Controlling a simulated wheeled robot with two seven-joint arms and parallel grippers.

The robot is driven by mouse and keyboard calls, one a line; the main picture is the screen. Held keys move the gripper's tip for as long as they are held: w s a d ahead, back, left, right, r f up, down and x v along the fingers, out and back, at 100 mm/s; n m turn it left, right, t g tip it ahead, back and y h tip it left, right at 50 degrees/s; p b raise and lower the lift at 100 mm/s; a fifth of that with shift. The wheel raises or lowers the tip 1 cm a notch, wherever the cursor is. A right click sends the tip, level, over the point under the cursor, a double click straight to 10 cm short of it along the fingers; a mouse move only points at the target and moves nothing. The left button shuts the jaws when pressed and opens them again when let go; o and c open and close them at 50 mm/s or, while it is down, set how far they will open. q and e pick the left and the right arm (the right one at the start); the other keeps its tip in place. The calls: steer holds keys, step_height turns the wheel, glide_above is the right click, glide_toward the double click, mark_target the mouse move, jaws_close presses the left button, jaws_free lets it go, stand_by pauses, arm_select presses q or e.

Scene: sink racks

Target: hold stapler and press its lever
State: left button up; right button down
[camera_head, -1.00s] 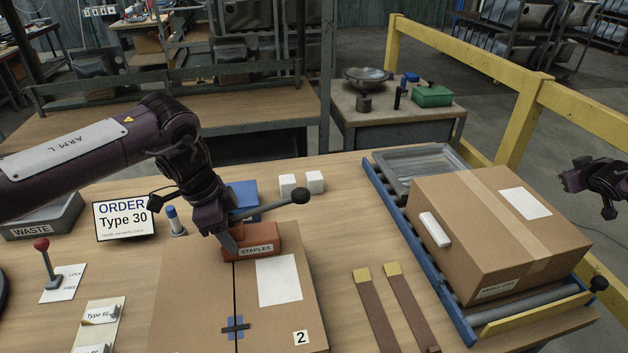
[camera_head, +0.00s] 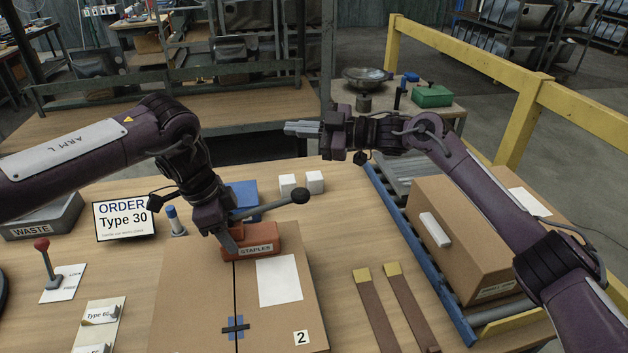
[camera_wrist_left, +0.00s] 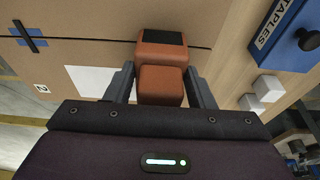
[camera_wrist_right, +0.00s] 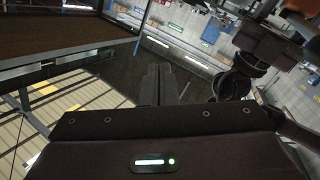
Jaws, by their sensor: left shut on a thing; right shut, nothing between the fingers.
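The stapler is an orange-red body labelled STAPLES (camera_head: 262,241) with a grey lever ending in a dark round knob (camera_head: 299,196), which points up and to the right. It stands on the seam of the flat cardboard box (camera_head: 190,300). My left gripper (camera_head: 230,243) is shut on the stapler's body; in the left wrist view its fingers lie on either side of the orange body (camera_wrist_left: 161,85). My right gripper (camera_head: 290,128) is shut and empty, in the air above and behind the knob, pointing left. In the right wrist view its fingers (camera_wrist_right: 157,75) are together.
A blue box (camera_head: 243,196) and two white blocks (camera_head: 315,181) stand behind the stapler. A large carton (camera_head: 470,235) sits on the roller conveyor at right. Two brown strips (camera_head: 375,310) lie on the table. An ORDER sign (camera_head: 124,220) and a red-knobbed lever (camera_head: 42,245) are at left.

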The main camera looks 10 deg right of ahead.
steer(key=s+d+r+g, duration=0.1)
steer(key=s+d+g, duration=0.6)
steer(key=s+d, duration=0.3)
steer(key=shift+s+d+h, duration=0.25)
steer(key=shift+s+h, duration=0.05)
steer(key=shift+s, duration=0.25)
steer(key=a+f, duration=0.6)
steer(key=a, duration=0.3)
steer(key=shift+a+f, duration=0.15)
steer(key=shift+a, duration=0.2)
